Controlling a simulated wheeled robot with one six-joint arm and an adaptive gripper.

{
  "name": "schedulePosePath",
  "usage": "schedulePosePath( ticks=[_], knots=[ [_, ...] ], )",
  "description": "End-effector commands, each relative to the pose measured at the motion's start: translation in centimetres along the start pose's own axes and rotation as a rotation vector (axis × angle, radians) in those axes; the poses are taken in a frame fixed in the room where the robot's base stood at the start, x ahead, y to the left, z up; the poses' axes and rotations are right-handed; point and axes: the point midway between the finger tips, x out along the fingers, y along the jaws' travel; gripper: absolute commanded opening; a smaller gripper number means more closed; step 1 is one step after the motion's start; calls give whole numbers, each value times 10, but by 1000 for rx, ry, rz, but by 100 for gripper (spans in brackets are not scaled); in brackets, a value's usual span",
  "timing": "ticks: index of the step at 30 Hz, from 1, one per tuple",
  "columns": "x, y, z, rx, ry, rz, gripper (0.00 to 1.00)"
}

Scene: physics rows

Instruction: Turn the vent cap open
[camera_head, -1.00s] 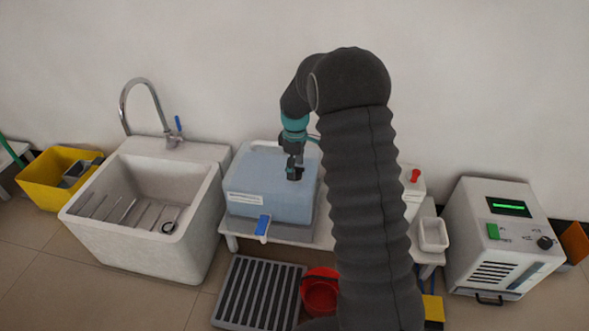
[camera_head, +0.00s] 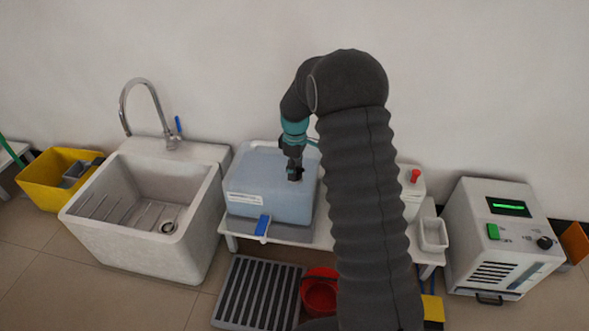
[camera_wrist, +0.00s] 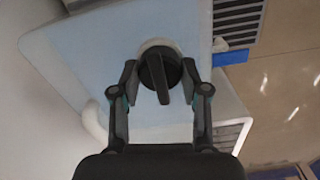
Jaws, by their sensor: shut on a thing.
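The vent cap (camera_wrist: 158,68) is a dark round cap with a raised bar across it, set in a pale ring on top of a translucent light-blue container (camera_head: 262,190). The container stands on a white bench and has a blue tap (camera_head: 262,225) at its front. My gripper (camera_wrist: 160,82) is shut on the cap, one finger on each side of it in the wrist view. In the head view my gripper (camera_head: 294,174) reaches down onto the container's top, and the cap there is mostly hidden by the fingers.
A white sink (camera_head: 150,205) with a curved faucet stands left of the bench. A floor grate (camera_head: 258,290) and a red bucket (camera_head: 319,290) are below the bench. A white machine (camera_head: 500,240) with a green display stands at right. My arm hides part of the bench.

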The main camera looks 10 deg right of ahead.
Motion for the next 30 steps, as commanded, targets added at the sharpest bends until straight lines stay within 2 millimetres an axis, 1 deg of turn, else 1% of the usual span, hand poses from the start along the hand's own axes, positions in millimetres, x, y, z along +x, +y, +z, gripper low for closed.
schedulePosePath(
  ticks=[5, 11, 30],
  knots=[
    [0, 1, 0, 73, 3, 2, 10],
    [0, 1, 0, 222, 3, 2, 10],
    [0, 2, 0, 829, 5, 2, 10]
  ],
)
